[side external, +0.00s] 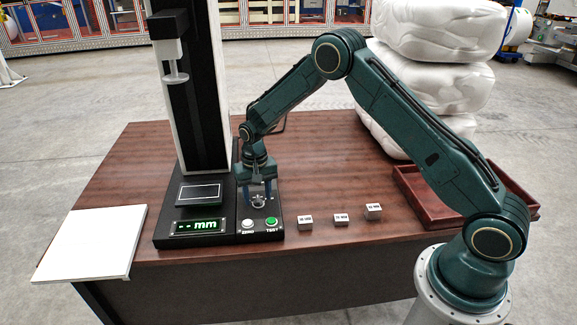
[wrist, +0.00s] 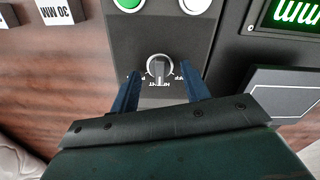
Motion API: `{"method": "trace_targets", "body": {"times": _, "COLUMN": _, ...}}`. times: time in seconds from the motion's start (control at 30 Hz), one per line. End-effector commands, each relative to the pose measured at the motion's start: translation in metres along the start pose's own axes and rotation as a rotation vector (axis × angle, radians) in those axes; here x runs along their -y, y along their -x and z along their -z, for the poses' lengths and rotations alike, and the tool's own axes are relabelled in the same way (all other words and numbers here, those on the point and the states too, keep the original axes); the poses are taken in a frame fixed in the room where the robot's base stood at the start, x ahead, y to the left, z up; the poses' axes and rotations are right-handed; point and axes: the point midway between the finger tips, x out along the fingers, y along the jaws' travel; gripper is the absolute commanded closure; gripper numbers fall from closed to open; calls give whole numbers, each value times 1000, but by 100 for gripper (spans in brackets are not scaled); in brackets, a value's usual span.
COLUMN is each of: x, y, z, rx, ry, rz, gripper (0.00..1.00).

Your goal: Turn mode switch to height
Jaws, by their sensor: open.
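The mode switch (wrist: 159,68) is a round knob with a grey bar grip on the black control panel. In the wrist view its bar runs up and down the picture, its lower end towards a label that seems to read HEIGHT; which end is the pointer I cannot tell. Other labels at its sides are partly hidden. My gripper (wrist: 160,80) is open, with one blue finger on each side of the knob and a visible gap to both. In the side view my gripper (side external: 257,197) points down over the panel, its fingertips close to the switch (side external: 258,203).
A white ZERO button (side external: 248,224) and a green TEST button (side external: 271,222) sit in front of the switch. A green display (side external: 195,226) shows "-- mm". The hoist column (side external: 203,90) stands behind. Small marked blocks (side external: 341,219) and a red-brown tray (side external: 420,200) lie to the right.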

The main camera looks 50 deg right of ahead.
Motion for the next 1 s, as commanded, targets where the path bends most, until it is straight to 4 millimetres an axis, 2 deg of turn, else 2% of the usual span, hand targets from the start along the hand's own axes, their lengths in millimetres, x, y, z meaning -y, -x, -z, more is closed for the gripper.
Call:
{"method": "trace_targets", "body": {"times": 0.27, "x": 0, "y": 32, "z": 1, "rx": -3, "ry": 0, "rz": 2, "gripper": 54}}
{"method": "trace_targets", "body": {"times": 0.7, "x": 0, "y": 105, "z": 0, "rx": -3, "ry": 0, "rz": 2, "gripper": 54}}
{"method": "trace_targets", "body": {"times": 1.0, "x": 0, "y": 130, "z": 0, "rx": -2, "ry": 0, "rz": 1, "gripper": 54}}
